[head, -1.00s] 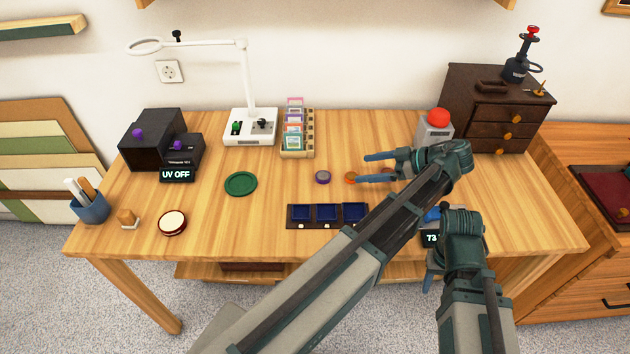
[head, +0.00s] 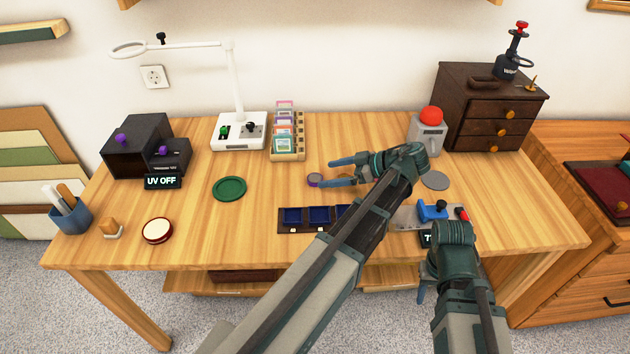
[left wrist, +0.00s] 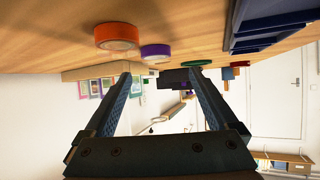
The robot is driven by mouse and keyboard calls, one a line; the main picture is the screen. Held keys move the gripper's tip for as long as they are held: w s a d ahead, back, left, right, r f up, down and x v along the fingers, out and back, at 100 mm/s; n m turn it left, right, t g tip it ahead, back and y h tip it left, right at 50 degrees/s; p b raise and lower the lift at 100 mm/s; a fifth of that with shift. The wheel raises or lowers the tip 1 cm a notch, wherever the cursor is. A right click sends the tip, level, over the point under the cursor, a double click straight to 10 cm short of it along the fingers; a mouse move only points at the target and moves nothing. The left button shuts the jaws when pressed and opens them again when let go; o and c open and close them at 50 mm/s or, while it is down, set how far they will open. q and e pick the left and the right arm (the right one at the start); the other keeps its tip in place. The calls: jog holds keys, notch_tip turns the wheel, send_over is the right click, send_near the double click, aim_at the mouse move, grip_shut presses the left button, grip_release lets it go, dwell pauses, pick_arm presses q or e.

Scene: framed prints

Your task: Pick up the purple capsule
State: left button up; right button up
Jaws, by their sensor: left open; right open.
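The purple capsule (head: 315,180) is a small round disc with a greyish top, lying on the wooden table. It also shows in the left wrist view (left wrist: 155,52), beyond an orange capsule (left wrist: 115,37). My left gripper (head: 329,172) is open and empty, its fingers pointing left. Its fingertips are close to the purple capsule, which is not clamped. In the left wrist view the two fingers (left wrist: 158,88) are spread wide, with the capsule near their tips. In the head view the orange capsule (head: 345,176) is mostly hidden by my gripper. My right gripper (head: 423,290) hangs low at the table's front edge, partly hidden.
A tray with blue compartments (head: 282,222) lies in front of the capsule. A green disc (head: 229,188) is to the left and a card rack (head: 288,152) behind. A grey box with a red button (head: 428,140) and a grey disc (head: 435,180) are to the right.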

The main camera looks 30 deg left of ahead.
aim_at(316, 176)
pick_arm(q)
jog(key=shift+a+f+b, duration=0.4)
jog(key=shift+f+b, duration=0.05)
jog(key=b+x, duration=0.2)
jog(key=x, duration=0.1)
jog(key=shift+w+a+f, duration=0.15)
jog(key=shift+f, duration=0.1)
jog(key=shift+a+f, duration=0.1)
jog(key=shift+a, duration=0.2)
jog(key=c, duration=1.4)
jog(key=shift+c, duration=0.2)
